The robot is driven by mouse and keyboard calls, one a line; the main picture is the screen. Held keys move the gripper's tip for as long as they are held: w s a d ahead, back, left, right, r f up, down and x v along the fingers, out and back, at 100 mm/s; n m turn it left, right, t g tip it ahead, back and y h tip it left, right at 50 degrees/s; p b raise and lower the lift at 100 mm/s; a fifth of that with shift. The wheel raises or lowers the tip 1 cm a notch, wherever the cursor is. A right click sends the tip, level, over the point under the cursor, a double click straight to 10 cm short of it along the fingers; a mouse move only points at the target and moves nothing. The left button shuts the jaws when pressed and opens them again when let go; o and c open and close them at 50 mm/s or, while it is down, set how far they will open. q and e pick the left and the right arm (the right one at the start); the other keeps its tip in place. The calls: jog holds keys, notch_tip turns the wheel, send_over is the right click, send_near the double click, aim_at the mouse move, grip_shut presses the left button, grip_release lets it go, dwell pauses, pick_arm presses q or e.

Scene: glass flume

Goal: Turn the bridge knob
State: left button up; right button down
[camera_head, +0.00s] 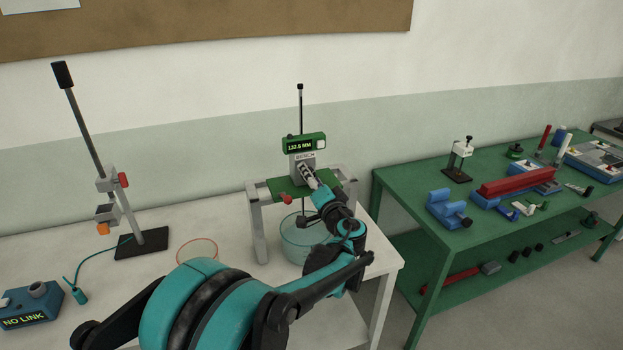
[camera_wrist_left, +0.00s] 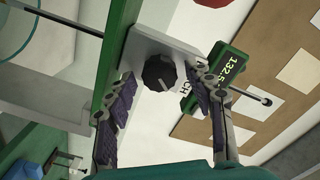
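The bridge knob (camera_wrist_left: 160,72) is a dark, faceted round knob on the pale front of the gauge unit (camera_wrist_left: 140,45). In the head view my left gripper covers it. The unit (camera_head: 302,158) sits on the green crossbar of the bridge (camera_head: 284,188); its green display (camera_head: 303,144) reads about 132.5 MM. My left gripper (camera_head: 310,177) reaches in from the front. In the left wrist view the gripper (camera_wrist_left: 166,88) is open, one finger on each side of the knob, with visible gaps. My right gripper is not in view.
A round glass vessel (camera_head: 300,240) stands below the bridge, and a red clamp handle (camera_head: 286,198) is on the crossbar. A stand (camera_head: 140,243) and a "NO LINK" box (camera_head: 30,304) are left on the white table (camera_head: 215,235). A green bench (camera_head: 430,175) with tools is right.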

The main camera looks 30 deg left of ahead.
pick_arm(q)
jog(key=c, duration=1)
jog(key=shift+o, duration=0.2)
jog(key=shift+f+m+p, duration=0.1)
jog(key=shift+m+p, duration=0.2)
jog(key=shift+m, duration=2.1)
jog(key=o, duration=1.2)
jog(key=shift+c, duration=0.2)
jog(key=shift+d, duration=0.1)
jog(key=v, duration=1.2)
